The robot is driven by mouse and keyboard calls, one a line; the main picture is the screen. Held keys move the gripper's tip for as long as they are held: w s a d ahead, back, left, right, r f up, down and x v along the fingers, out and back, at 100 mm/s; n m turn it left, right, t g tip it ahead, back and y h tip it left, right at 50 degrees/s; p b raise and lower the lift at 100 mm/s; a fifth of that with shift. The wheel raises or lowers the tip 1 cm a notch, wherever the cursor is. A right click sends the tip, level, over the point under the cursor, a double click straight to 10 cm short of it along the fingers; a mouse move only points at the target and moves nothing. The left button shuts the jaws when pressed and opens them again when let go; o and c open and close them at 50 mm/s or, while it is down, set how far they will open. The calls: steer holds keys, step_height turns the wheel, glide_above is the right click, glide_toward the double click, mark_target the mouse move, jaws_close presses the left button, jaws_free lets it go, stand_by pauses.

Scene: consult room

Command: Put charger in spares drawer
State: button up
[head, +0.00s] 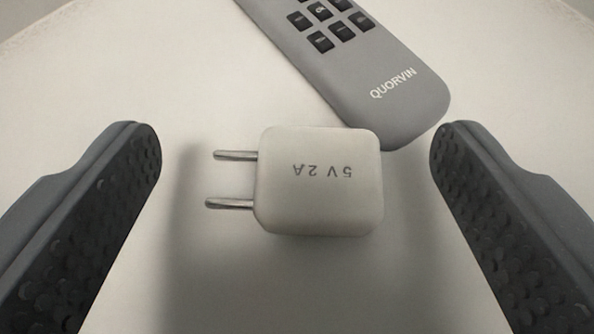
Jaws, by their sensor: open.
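A white charger (319,198) marked "5V 2A" lies on a pale surface (80,85) in the middle of the head view. The marking reads upside down, and two metal prongs point left. My gripper (296,145) is open, with one dark, textured finger to the left of the charger and one to the right. The charger lies between the fingers with a gap on both sides, and neither finger touches it. No drawer shows in this view.
A grey remote control (385,95) marked "QUORVIN" lies just behind the charger, running up to the top edge. Its near end is close to the charger's far right corner and the right fingertip. The surface left of the remote is clear.

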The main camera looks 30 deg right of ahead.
steer(key=shift+r, duration=0.25)
steer(key=p+v, duration=0.3)
steer(key=v, duration=0.4)
steer(key=shift+s+a+r, duration=0.15)
steer(key=shift+s+r, duration=0.05)
steer(key=shift+r, duration=0.05)
